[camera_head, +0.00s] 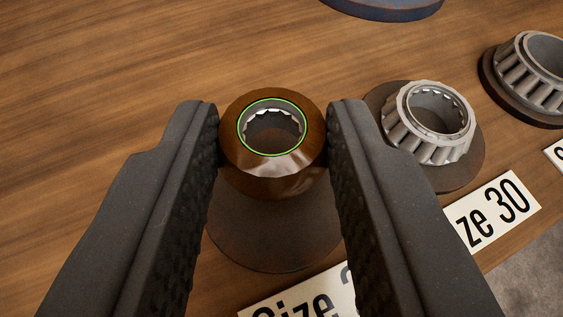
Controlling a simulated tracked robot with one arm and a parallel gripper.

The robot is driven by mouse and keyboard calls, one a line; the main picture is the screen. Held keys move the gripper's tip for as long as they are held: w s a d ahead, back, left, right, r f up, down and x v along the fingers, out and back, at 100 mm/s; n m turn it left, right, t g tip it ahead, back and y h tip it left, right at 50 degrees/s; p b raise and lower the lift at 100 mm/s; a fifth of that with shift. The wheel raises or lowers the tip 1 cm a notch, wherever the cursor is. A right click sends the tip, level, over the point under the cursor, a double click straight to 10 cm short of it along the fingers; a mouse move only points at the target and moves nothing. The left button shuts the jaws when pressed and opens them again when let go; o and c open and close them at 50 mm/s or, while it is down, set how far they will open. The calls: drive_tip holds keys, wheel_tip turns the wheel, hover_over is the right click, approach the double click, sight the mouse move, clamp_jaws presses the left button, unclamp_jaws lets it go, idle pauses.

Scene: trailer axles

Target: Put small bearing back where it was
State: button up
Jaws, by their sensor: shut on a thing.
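The small bearing (273,165) is a brown, shiny tapered ring with a green edge around its top opening and a toothed metal inside. My gripper (273,140) is shut on it, one dark ribbed finger touching each side. Below the bearing is a round dark base (275,235) on the wooden table, behind a white label (305,297) reading "Size" with its number hidden by my right finger. The bearing overlaps this base in the picture; I cannot tell whether it touches it or hangs above it.
A grey roller bearing (428,125) stands on a round base to the right, by a label (492,215) reading "ze 30". A larger roller bearing (530,80) is at the far right. A blue round object (383,8) is at the top edge. The wooden table (120,70) is clear at the left.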

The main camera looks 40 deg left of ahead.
sight(278, 237)
wheel_tip(278, 237, down, 4)
drive_tip(key=shift+r+b, duration=0.25)
drive_tip(key=shift+b, duration=0.3)
drive_tip(key=shift+r, duration=0.1)
drive_tip(key=o, duration=1.1)
drive_tip(key=p+v, duration=0.2)
drive_tip(key=v, duration=1)
drive_tip(key=shift+p, duration=0.35)
drive_tip(key=shift+s, duration=0.1)
